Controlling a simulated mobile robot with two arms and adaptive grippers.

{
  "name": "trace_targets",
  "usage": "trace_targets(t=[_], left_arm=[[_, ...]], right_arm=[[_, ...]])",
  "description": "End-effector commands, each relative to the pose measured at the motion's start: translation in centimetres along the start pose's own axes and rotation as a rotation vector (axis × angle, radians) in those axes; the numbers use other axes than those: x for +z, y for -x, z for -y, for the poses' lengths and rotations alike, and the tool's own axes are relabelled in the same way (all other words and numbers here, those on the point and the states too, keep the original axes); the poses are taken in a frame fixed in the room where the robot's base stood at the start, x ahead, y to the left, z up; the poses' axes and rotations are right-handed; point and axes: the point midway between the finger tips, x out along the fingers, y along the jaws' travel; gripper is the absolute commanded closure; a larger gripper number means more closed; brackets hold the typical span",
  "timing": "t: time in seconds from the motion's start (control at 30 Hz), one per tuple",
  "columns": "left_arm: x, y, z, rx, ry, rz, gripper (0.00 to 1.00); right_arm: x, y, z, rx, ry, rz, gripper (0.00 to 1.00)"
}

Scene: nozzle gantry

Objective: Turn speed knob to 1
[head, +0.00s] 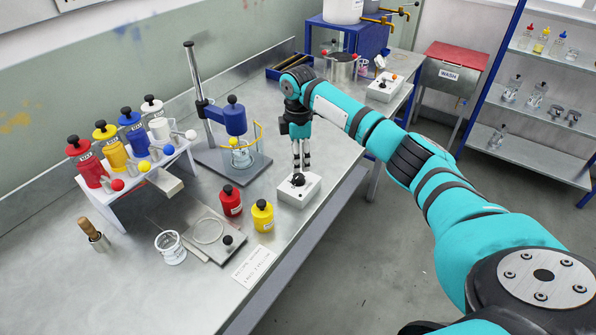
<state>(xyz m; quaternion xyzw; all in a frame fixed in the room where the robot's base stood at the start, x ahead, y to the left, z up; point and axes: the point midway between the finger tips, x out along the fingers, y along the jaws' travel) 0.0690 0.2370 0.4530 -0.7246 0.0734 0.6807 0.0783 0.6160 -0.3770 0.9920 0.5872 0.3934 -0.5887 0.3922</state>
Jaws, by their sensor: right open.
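A white control box (303,193) with a black knob (298,180) on top sits near the front edge of the bench. I cannot read the knob's markings or its setting. My right gripper (302,167) points straight down just above this box. Its fingers are open, with their tips at or just above the knob; I cannot tell whether they touch it. My left gripper is not in view.
A blue mixer (236,118) on a stand is left of my right gripper. A red bottle (230,201) and a yellow bottle (262,215) stand left of the box. A second white box (385,88) is farther back. The floor at right is clear.

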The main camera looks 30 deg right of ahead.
Motion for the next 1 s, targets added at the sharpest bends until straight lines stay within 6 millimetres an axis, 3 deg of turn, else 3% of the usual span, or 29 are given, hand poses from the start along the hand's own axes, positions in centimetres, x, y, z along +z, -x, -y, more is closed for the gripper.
trace_targets(t=[0.1, 0.3, 0.5, 0.73, 1.0], left_arm=[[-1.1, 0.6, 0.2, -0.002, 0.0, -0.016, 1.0], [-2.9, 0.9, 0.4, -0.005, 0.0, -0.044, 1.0], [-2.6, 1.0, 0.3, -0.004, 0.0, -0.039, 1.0], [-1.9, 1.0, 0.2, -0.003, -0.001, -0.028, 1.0], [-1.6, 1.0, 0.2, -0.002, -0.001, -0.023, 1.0]], right_arm=[[0.0, -2.5, 0.1, -0.004, 0.001, 0.001, 0.47], [0.0, -5.4, 0.0, -0.002, -0.001, 0.001, 0.47], [0.0, -6.6, 0.0, 0.0, 0.001, 0.0, 0.47], [0.0, -6.7, 0.0, 0.001, 0.001, 0.0, 0.47], [0.0, -6.6, 0.0, 0.001, 0.0, 0.0, 0.8]])
